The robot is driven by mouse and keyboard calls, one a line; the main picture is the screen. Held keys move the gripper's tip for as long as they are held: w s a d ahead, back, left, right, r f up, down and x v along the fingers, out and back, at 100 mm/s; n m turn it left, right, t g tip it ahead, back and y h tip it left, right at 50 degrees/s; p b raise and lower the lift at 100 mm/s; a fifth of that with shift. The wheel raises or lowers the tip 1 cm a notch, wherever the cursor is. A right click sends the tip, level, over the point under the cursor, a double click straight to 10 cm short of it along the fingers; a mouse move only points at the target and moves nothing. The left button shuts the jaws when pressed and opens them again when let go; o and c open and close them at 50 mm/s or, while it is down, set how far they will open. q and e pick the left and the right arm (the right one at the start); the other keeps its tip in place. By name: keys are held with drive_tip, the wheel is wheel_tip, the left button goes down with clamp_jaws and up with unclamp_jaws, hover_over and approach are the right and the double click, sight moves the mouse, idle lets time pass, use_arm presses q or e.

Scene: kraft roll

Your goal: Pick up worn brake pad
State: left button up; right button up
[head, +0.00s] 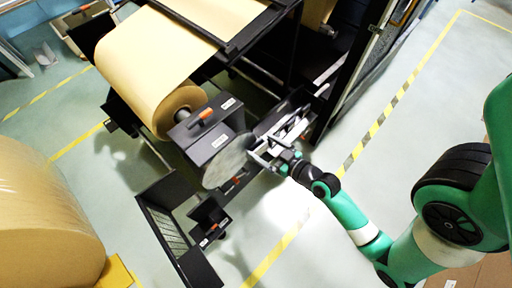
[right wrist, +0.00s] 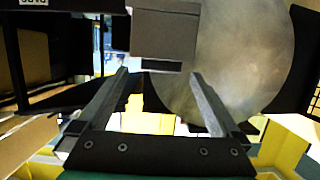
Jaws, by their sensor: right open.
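My right gripper (head: 262,149) is in the head view, reaching in from the right beside a round grey disc (head: 226,166). In the right wrist view the gripper (right wrist: 160,75) is open, its two fingers apart with nothing held between them. A grey block (right wrist: 165,35) with a dark strip along its lower edge lies just beyond the fingertips, in front of the disc (right wrist: 235,60). I cannot tell whether this block or strip is the worn brake pad. The pad is not clearly identifiable in the head view. My left gripper is not in view.
A dark housing (head: 205,135) with an orange handle stands against the disc, beside the kraft roll (head: 150,85). Black open trays (head: 170,190) stand lower left. A large brown roll (head: 45,225) is at the left edge.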

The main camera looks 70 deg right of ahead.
drive_tip(key=shift+x, duration=0.9)
drive_tip(key=shift+s+a, duration=0.1)
drive_tip(key=c, duration=1.5)
drive_tip(key=shift+o, duration=0.2)
wheel_tip(320, 180, up, 18)
drive_tip(key=p, duration=0.9)
drive_tip(key=shift+p, duration=0.3)
